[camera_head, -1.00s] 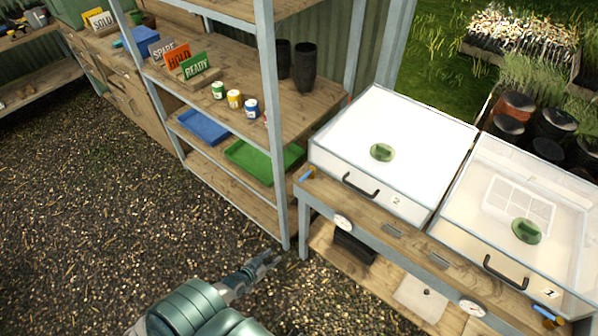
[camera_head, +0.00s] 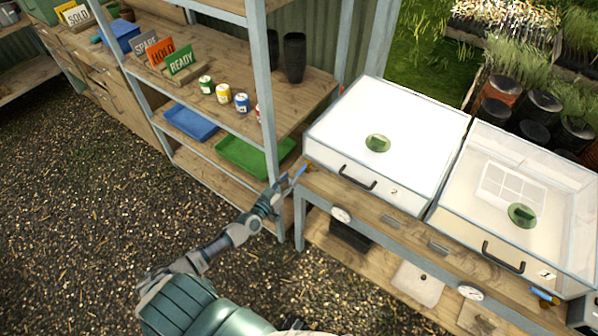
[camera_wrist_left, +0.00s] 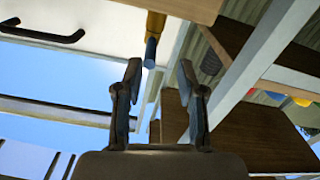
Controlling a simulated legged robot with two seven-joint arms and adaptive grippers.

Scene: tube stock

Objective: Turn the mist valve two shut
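Mist valve two (camera_head: 300,170) is a small brass-coloured valve with a blue handle, at the left end of the bench's front edge beside the box marked 2. In the left wrist view the valve (camera_wrist_left: 152,42) points toward me, its blue end between and just beyond the fingertips. My left gripper (camera_head: 281,187) is close in front of the valve. In the left wrist view the left gripper (camera_wrist_left: 160,75) has its fingers apart with nothing between them. Contact with the valve cannot be made out. My right gripper is out of view.
The box marked 2 (camera_head: 350,115) and the box marked 1 (camera_head: 470,225) stand on the bench (camera_head: 375,215). A second blue-handled valve (camera_head: 543,296) is at the right end. The shelf post (camera_head: 268,110) rises close behind my left gripper.

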